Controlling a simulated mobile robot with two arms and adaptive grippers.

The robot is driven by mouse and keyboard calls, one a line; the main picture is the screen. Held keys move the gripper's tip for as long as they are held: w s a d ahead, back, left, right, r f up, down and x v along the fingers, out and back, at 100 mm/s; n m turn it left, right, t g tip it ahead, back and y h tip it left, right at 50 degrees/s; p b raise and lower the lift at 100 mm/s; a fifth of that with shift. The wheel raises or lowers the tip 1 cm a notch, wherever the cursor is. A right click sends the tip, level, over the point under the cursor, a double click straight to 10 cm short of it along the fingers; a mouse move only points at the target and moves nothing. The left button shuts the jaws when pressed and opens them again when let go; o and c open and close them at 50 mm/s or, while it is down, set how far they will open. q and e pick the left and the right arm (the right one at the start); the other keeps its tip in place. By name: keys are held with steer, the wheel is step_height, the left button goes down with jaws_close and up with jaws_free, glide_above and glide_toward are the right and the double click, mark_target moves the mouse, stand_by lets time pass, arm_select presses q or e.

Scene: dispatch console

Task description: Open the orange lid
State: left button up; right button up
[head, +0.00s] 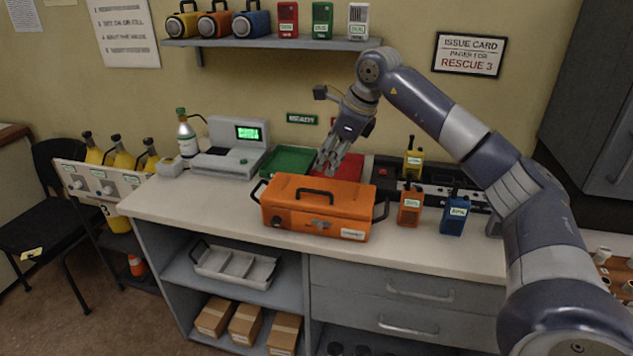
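An orange case (317,218) stands on the counter, and its orange lid (322,193) is closed on top. The lid has a dark handle on top, and a latch shows on the case's front face. My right gripper (326,170) points down just behind the lid's back edge, above the counter. Its fingers are close to the lid; whether they touch it I cannot tell. The finger gap is too small to judge. My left gripper is not in view.
A green tray (287,162) and a red tray (343,168) lie behind the case. An orange radio (410,206) and a blue radio (455,215) stand to its right. A grey machine (232,150) and a bottle (187,137) stand left. Counter (190,205) left of the case is clear.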

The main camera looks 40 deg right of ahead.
mark_target(316, 192)
steer(key=x, duration=0.3)
steer(key=p+x, duration=0.1)
steer(key=x, duration=0.3)
steer(key=p+x, duration=0.1)
steer(key=x, duration=0.2)
steer(key=shift+w+d+f, duration=0.1)
steer(key=shift+d+f, duration=0.2)
